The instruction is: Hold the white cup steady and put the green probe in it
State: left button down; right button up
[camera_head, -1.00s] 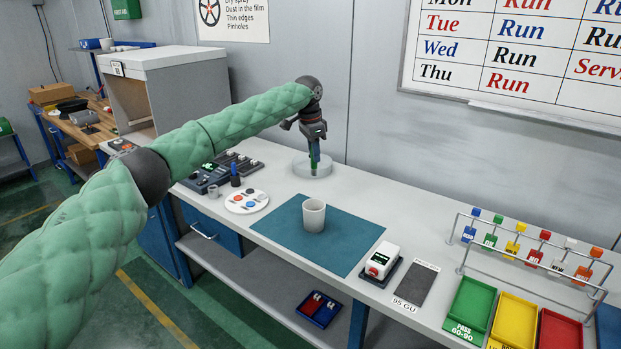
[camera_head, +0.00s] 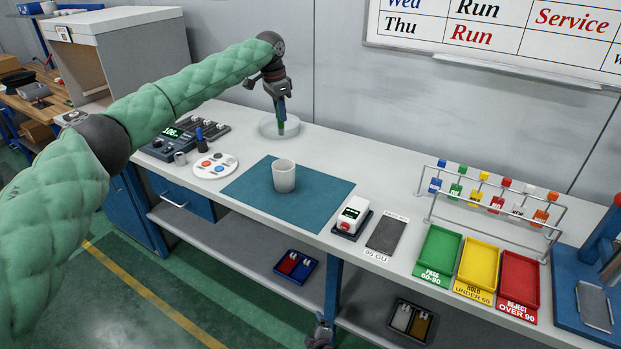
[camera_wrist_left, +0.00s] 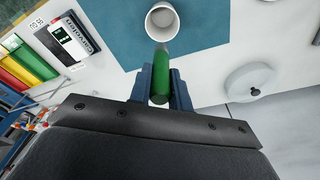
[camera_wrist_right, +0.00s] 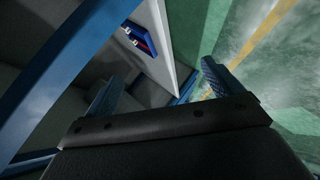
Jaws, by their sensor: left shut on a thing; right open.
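The white cup (camera_head: 284,178) stands upright and empty-looking on a teal mat (camera_head: 320,196). It also shows at the top of the left wrist view (camera_wrist_left: 161,20). My left gripper (camera_head: 279,103) is shut on the green probe (camera_head: 281,127), which hangs tip down behind the cup and above the bench. In the left wrist view, the green probe (camera_wrist_left: 160,78) sits between the blue fingers, its far end near the cup's rim in the picture. My right gripper (camera_head: 320,335) is low at the bottom edge, in front of the bench. Its fingers (camera_wrist_right: 155,88) are apart and empty.
The bench's front edge lies above my right gripper.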

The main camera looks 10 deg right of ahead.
jog(key=w+a+r+n+g+y, duration=0.1)
jog(key=w+a+r+n+y, duration=0.4)
jog(key=a+r+n, duration=0.6)
jog(key=w+a+r+n+y, duration=0.45)
jog(key=w+r+n, duration=0.3)
jog(key=r, duration=0.65)
jog(key=w+a+r+n+g+y, duration=0.1)
jog(key=w+a+r+n+y, duration=0.3)
jog(key=w+a+r+n, duration=0.55)
jog(key=w+d+r+n+g+h, duration=0.1)
jog(key=w+d+r+n+h, duration=0.15)
jog(key=d+r, duration=0.55)
jog(key=w+d+r+n+g+h, duration=0.15)
jog(key=w+d+r, duration=0.25)
jog(key=d+r, duration=0.4)
jog(key=t, duration=0.2)
send_near(284, 178)
jog(key=w, duration=0.1)
jog(key=w+d+f+h, duration=0.1)
jog(key=shift+w+f, duration=0.1)
jog(key=shift+w, duration=0.2)
jog(key=x, duration=1.2)
jog(key=shift+s, duration=0.15)
